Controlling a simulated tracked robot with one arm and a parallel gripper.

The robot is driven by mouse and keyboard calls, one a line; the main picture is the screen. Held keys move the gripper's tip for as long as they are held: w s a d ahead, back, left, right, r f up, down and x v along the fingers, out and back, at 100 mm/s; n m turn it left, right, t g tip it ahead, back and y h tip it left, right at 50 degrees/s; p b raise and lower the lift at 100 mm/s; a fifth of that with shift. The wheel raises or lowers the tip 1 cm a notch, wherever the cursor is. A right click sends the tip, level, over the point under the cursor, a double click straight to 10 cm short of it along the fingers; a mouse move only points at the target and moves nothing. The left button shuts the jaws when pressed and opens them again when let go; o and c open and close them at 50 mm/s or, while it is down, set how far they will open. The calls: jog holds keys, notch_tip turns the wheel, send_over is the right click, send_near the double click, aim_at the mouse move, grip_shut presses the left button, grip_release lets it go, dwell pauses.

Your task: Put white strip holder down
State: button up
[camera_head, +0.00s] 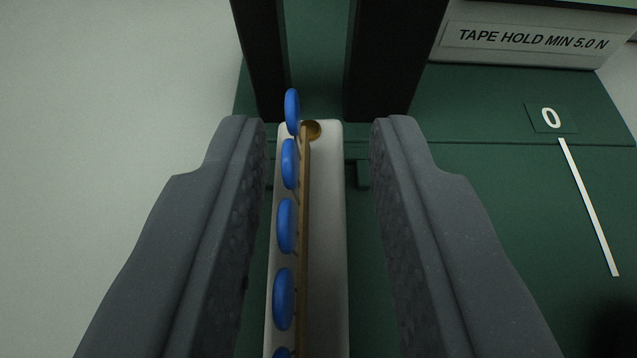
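The white strip holder (328,250) lies lengthwise in the middle of the view, over the green surface. It carries a tan strip (304,240) on edge with several blue discs (286,226) along its left side. My gripper (318,135) is open, with one grey finger on each side of the holder. A gap shows between the holder and the right finger, and a narrower one at the left finger. The holder's near end is cut off by the frame, and its underside is hidden.
Two dark uprights (385,60) stand just beyond the holder's far end. On the green board (480,110) at right are a "0" label (551,117), a white line (588,205) and a sign (530,38) reading "TAPE HOLD MIN 5.0 N". A pale surface (110,100) lies at left.

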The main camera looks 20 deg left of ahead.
jog(key=shift+s+r, duration=0.1)
jog(key=shift+s+d+r, duration=0.1)
jog(key=shift+s+r, duration=0.05)
jog(key=shift+s, duration=0.05)
jog(key=v, duration=0.8)
jog(key=shift+s+d, duration=0.1)
jog(key=shift+s, duration=0.15)
jog(key=shift+s+d+b, duration=0.1)
jog(key=shift+s+b, duration=0.2)
jog(key=shift+b, duration=0.7)
jog(key=shift+b+v, duration=1.05)
jog(key=shift+b, duration=0.1)
jog(key=shift+r, duration=0.15)
